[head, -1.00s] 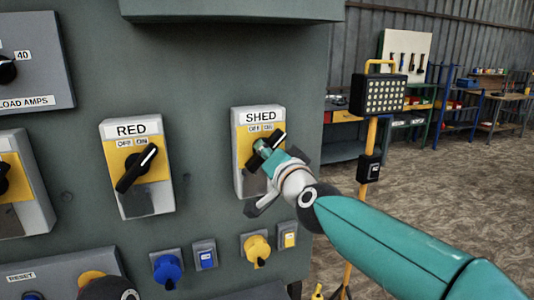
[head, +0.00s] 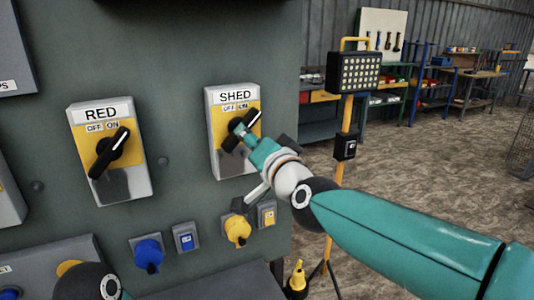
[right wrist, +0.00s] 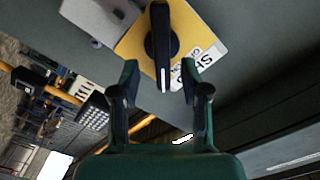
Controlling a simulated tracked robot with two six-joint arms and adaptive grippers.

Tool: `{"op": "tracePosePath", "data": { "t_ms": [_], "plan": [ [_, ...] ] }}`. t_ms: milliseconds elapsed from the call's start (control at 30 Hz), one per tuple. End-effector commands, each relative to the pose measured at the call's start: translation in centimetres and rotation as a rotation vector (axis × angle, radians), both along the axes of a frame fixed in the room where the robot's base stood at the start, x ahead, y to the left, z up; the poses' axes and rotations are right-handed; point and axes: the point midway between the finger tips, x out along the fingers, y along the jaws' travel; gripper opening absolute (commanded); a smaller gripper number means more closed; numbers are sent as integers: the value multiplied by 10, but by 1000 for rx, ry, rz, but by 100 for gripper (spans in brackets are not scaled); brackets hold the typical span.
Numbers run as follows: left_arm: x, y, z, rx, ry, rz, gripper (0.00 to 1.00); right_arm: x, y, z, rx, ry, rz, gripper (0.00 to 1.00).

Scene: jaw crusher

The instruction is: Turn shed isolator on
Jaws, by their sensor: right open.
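The SHED isolator (head: 229,170) is a grey box with a yellow plate on the green panel, right of the RED isolator. Its black rotary knob (right wrist: 158,45) leans toward the upper right, by the ON word, in the head view. My right gripper (right wrist: 158,82) is open in front of it. In the right wrist view the two fingers stand apart, with the marked end of the knob showing between their tips; whether they touch it I cannot tell. In the head view this gripper partly covers the knob. My left gripper is out of view; only part of my left arm shows at the lower left.
The RED isolator (head: 136,185) is to the left, its knob also leaning right. A work lamp (head: 354,73) on a yellow stand is right of the panel. Workbenches stand behind.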

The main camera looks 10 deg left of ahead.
Motion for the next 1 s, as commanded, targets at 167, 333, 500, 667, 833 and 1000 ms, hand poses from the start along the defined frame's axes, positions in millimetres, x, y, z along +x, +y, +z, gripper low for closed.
{"op": "tracePosePath", "data": {
  "t_ms": [167,333,500,667,833,1000],
  "plan": [
    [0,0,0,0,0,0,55,-30,-18,1,1,-1,0,46],
    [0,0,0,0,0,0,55,-49,-30,0,1,0,1,46],
    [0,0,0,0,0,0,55,-57,-35,-1,1,1,0,46],
    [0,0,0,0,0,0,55,-58,-35,-1,1,1,0,46],
    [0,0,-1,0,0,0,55,-57,-37,-2,1,2,-3,46],
    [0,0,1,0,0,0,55,-36,-58,-21,-11,37,-50,46]
  ]
}}
